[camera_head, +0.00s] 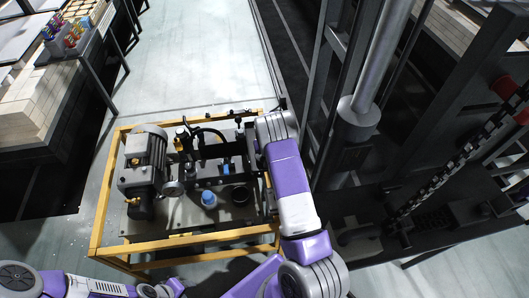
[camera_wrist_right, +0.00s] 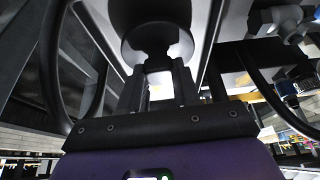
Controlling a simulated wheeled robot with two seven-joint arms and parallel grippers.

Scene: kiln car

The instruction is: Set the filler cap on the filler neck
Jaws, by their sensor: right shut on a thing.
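My right gripper (camera_wrist_right: 158,88) is shut on the narrow stem of a dark, round, wide-rimmed piece, which I take as the filler cap (camera_wrist_right: 155,42), in the right wrist view. In the head view my right arm reaches over the right side of the power unit, and its wrist hides the fingers and cap. A black round ring (camera_head: 240,195) on the unit's top, beside a blue-capped fitting (camera_head: 209,199), may be the filler neck; I cannot tell for sure. I cannot see any contact between the cap and a neck. My left gripper is not in view; only left arm links show.
The unit has a yellow frame (camera_head: 102,205), a grey motor (camera_head: 147,160) and black hoses. A dark steel structure with a thick grey cylinder (camera_head: 360,115) and a chain (camera_head: 445,165) stands close on the right. Pale floor (camera_head: 200,55) is clear behind the unit.

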